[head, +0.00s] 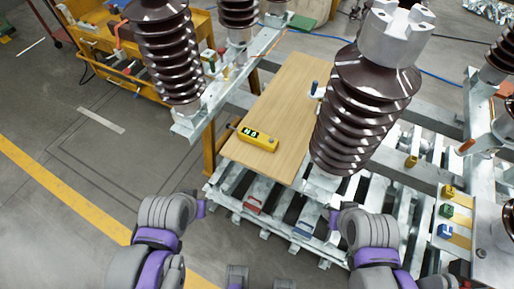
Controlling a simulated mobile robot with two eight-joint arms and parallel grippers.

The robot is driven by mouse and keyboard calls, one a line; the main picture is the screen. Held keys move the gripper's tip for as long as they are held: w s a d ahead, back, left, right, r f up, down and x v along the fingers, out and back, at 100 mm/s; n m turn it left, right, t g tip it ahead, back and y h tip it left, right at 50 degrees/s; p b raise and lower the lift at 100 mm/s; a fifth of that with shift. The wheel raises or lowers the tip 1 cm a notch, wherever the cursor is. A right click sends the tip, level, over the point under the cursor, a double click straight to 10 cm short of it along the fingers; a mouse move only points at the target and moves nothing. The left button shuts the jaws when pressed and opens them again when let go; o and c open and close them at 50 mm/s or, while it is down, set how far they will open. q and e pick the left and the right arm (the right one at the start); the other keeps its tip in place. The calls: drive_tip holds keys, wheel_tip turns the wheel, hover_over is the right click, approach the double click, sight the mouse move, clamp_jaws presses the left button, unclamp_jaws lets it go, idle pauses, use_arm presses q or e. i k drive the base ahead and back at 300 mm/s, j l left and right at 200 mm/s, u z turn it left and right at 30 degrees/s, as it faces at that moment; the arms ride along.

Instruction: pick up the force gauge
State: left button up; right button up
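The force gauge appears to be the yellow device with a dark display (258,138). It lies on a wooden board (285,98), near the board's front left edge. A thin dark tip points out from its left end. My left gripper (201,208) is low in the view, in front of and left of the board, apart from the gauge. My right gripper (334,221) is low and right of the middle, also apart from the gauge. The fingers of both are mostly hidden behind my wrists.
A large brown ribbed insulator (366,105) stands right of the gauge and hides part of the board. Another insulator (168,55) stands at the upper left. A dark blue-topped item (314,89) is on the board. Metal slats (285,200) lie below it. Floor at left is mostly clear.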

sight(256, 137)
drive_tip(key=k+z, duration=0.2)
drive_tip(key=z, duration=0.2)
drive_tip(key=k+l+z, duration=0.1)
drive_tip(key=z, duration=0.35)
drive_tip(key=k+z, duration=0.1)
drive_tip(key=z, duration=1.65)
drive_tip(key=k+j+z, duration=0.1)
drive_tip(key=j, duration=0.2)
drive_tip(key=k+j, duration=0.25)
drive_tip(key=k+j+z, duration=0.15)
drive_tip(key=j, duration=0.25)
drive_tip(key=k+j, duration=0.2)
drive_tip(key=j, duration=0.15)
drive_tip(key=k+j, duration=0.4)
drive_tip(key=j, duration=0.25)
